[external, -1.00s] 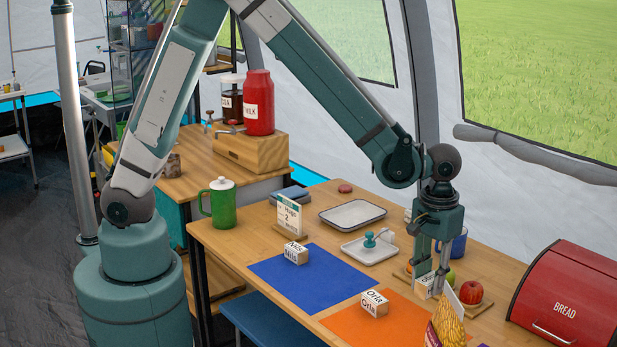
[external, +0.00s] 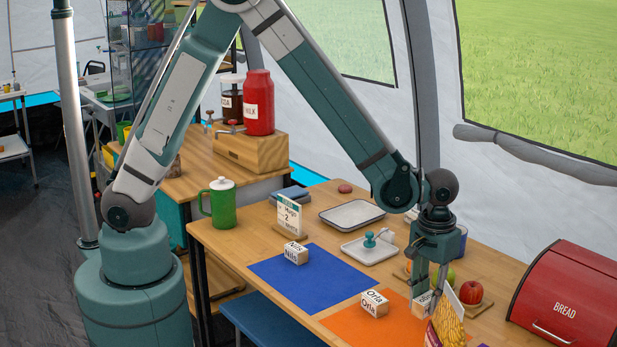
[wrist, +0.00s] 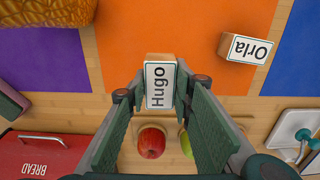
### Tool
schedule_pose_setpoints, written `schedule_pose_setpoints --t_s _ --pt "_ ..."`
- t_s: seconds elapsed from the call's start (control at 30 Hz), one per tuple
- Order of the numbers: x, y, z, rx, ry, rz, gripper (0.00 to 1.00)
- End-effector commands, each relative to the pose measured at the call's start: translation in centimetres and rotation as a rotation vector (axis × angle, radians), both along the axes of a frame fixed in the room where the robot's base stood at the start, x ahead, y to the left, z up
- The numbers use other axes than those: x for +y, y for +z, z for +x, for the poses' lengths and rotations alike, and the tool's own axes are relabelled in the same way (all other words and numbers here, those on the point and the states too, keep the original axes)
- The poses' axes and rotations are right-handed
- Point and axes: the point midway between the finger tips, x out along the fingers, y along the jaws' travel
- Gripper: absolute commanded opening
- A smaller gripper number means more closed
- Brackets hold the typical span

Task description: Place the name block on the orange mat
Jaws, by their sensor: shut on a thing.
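My gripper (external: 434,288) is shut on a white-faced wooden block lettered "Hugo" (wrist: 158,88). In the wrist view, the Hugo block sits between the fingertips (wrist: 150,98), overlapping the near edge of the orange mat (wrist: 135,40). In the external view, the Hugo block (external: 422,302) is partly hidden by the fingers and a snack bag, at the back edge of the orange mat (external: 350,325). I cannot tell whether it touches the surface. A block lettered "Orla" (external: 375,303) is on that mat's left part. A small sign (external: 289,217) seems to read "Hugo 2".
Another name block (external: 295,253) sits on the blue mat (external: 310,285). The yellow snack bag (external: 449,322) stands in front of my gripper. An apple (external: 471,292) and the red bread bin (external: 570,300) are to the right. A tray with a teal-knobbed item (external: 370,240) lies behind.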

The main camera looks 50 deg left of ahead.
Motion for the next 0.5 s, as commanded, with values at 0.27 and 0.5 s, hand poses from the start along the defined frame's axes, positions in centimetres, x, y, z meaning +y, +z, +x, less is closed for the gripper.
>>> schedule_pose_setpoints --t_s 0.27,0.5 --pt "0.0 -1.17 0.0 0.0 0.0 0.0 0.11" --pt "0.0 -1.3 0.0 0.0 0.0 0.0 0.11"
